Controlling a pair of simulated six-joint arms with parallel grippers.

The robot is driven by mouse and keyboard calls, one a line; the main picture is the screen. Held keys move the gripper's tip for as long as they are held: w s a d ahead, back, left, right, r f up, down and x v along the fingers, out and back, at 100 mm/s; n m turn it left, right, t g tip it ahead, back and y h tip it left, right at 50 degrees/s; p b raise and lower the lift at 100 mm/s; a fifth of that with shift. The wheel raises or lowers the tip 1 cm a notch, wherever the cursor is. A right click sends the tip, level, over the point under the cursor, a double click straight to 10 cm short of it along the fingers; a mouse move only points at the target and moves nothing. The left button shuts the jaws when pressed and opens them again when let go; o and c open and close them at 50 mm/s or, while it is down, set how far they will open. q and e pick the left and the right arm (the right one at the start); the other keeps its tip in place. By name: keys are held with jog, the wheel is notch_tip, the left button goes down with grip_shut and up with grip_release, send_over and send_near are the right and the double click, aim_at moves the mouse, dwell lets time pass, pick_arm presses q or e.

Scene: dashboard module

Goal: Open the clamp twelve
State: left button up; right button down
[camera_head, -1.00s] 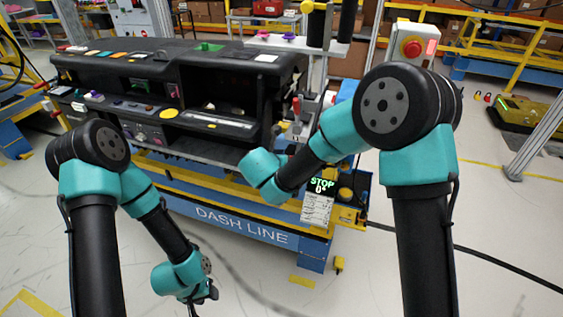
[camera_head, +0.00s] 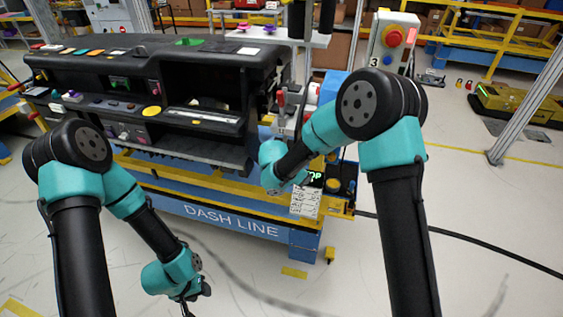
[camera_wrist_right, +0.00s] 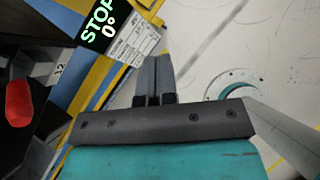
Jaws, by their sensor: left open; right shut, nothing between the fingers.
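Clamp twelve shows in the right wrist view as a dark body beside a "12" label (camera_wrist_right: 58,70), with a red handle tip (camera_wrist_right: 17,103) at the left edge. In the head view a clamp with an upright red handle (camera_head: 281,98) stands at the right end of the dashboard module (camera_head: 150,65). My right gripper (camera_wrist_right: 154,70) is shut and empty, to the right of the clamp and apart from it. In the head view its fingers are hidden behind my wrist. My left gripper (camera_head: 194,300) is open and empty, low in front of the stand.
The blue and yellow stand (camera_head: 230,220) carries the module. A display reading STOP 0° (camera_wrist_right: 98,20) and a white label sheet (camera_head: 305,201) sit near my right wrist. A control box with a red button (camera_head: 391,36) stands behind my right arm. The front floor is clear.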

jog(key=s+d+f+m+g+y, duration=0.3)
jog(key=s+d+f+m+g, duration=0.3)
jog(key=s+f+m+g, duration=0.45)
jog(key=s+a+f+m+g+y, duration=0.2)
jog(key=s+a+m+g+y, duration=0.35)
jog(key=m+y, duration=0.8)
jog(key=w+a+r+m+t+y, duration=0.1)
jog(key=w+a+m+t+y, duration=0.4)
jog(key=m, duration=0.4)
jog(key=w+a+m+t+y, duration=0.25)
jog(key=m+t+y, duration=0.35)
jog(key=m, duration=0.3)
jog(key=w+d+m+t+h, duration=0.1)
jog(key=w+d+m+t, duration=0.2)
jog(key=w+m+t, duration=0.3)
jog(key=w+d+m+t+h, duration=0.1)
jog(key=w+d+m+t, duration=0.3)
jog(key=w+m+t, duration=0.3)
jog(key=m+t, duration=0.2)
jog(key=t, duration=0.2)
jog(key=shift+w+f+m+t+h, duration=0.15)
jog(key=shift+w+m+t+h, duration=0.05)
jog(key=shift+m+t+h, duration=0.2)
